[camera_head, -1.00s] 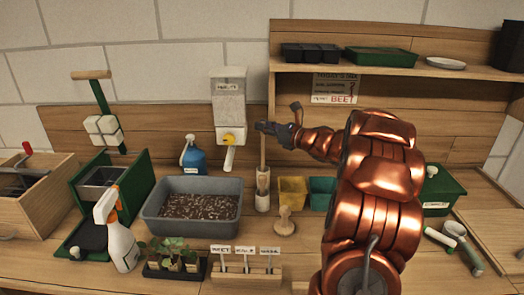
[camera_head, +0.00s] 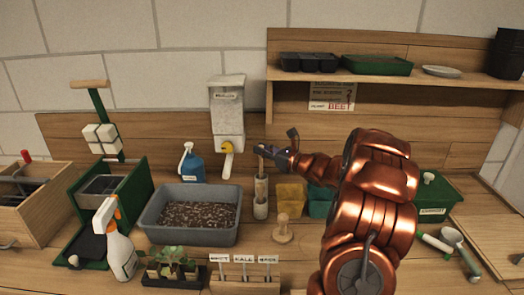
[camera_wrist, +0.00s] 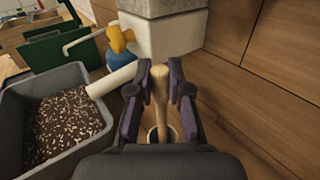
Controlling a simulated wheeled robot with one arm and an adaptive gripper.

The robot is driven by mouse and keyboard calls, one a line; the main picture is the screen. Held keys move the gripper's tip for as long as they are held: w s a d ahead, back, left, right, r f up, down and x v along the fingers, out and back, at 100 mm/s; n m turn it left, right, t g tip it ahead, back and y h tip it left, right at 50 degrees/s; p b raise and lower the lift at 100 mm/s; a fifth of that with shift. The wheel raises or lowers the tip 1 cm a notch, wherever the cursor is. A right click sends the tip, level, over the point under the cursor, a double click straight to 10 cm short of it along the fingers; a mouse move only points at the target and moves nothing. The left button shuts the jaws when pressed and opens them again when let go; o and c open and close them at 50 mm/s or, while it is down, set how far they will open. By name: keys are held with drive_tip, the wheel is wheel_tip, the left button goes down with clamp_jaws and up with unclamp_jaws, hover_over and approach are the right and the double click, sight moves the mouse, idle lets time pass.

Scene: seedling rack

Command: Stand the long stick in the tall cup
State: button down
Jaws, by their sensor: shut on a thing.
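The long wooden stick (camera_head: 262,166) stands roughly upright, its lower end inside the tall cup (camera_head: 261,210). My gripper (camera_head: 264,151) is shut on the stick's upper part, above the cup. In the wrist view the stick (camera_wrist: 160,98) runs between my two dark fingers (camera_wrist: 156,92) down toward the cup's rim (camera_wrist: 152,134). The stick's lower end is hidden by the cup, so I cannot tell whether it touches the bottom.
A grey soil tub (camera_head: 147,222) is left of the cup. A wall dispenser (camera_head: 227,112) with a white spout hangs behind. A yellow pot (camera_head: 290,197) and a wooden stamp (camera_head: 283,230) stand close on the right. A shelf (camera_head: 400,76) is above.

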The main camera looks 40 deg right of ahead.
drive_tip(key=shift+f, duration=0.15)
drive_tip(key=c, duration=1.1)
unclamp_jaws()
drive_tip(key=shift+r, duration=0.2)
drive_tip(key=shift+r+p, duration=0.15)
drive_tip(key=shift+p, duration=0.3)
drive_tip(key=b+v, duration=0.4)
drive_tip(key=v, duration=0.8)
